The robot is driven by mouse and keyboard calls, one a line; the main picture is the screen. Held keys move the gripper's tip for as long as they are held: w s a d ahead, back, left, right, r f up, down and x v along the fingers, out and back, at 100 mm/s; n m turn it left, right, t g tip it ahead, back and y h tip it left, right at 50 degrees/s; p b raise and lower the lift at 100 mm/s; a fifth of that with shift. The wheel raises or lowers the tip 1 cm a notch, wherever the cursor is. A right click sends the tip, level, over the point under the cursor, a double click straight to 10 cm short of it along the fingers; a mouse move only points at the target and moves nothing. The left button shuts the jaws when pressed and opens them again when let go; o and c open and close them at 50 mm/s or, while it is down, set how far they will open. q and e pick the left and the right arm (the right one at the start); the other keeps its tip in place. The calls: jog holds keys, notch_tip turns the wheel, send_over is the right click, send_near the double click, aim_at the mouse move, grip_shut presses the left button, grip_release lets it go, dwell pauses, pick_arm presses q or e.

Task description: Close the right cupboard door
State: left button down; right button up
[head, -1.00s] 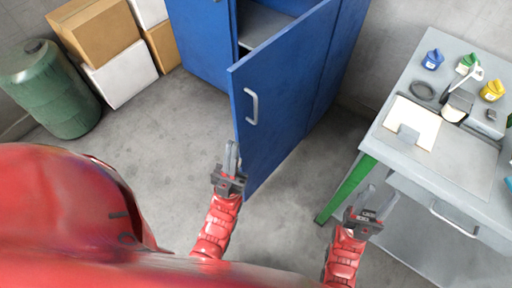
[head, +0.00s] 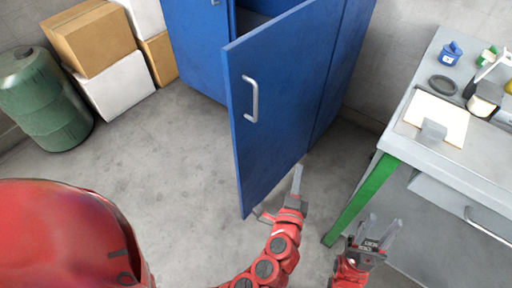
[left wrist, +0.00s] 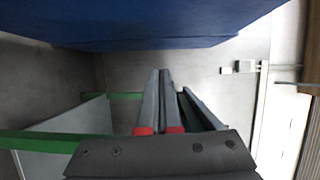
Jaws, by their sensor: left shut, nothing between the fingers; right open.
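The right cupboard door (head: 272,110) is blue with a grey bar handle (head: 250,99). It stands open, with its free edge on the left and its handle face toward me. My left gripper (head: 298,172) is shut and empty, by the lower part of the handle face, right of the free edge. I cannot tell whether it touches the door. The left wrist view shows its closed fingers (left wrist: 166,100) below a blue panel (left wrist: 150,25). My right gripper (head: 383,222) is open and empty, to the right, near the workbench leg.
A grey workbench (head: 400,150) with a green leg (head: 362,198) stands on the right, with small bottles and tools on top. Boxes (head: 92,42) and a green barrel (head: 45,100) stand at the left. The floor (head: 165,150) left of the door is clear.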

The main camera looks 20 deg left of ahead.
pick_arm(q)
jog(key=s+a+r+n+g+y+b, duration=0.1)
jog(key=s+a+r+n+y, duration=0.15)
jog(key=a+y, duration=0.4)
send_near(255, 129)
jog(key=w, duration=0.4)
jog(key=shift+w+a+r+n+h, duration=0.2)
jog(key=shift+w+a+n, duration=0.1)
jog(key=shift+a, duration=0.35)
jog(key=shift+w+a+r+n+h, duration=0.15)
jog(key=shift+w+a, duration=0.1)
jog(key=shift+a, duration=0.4)
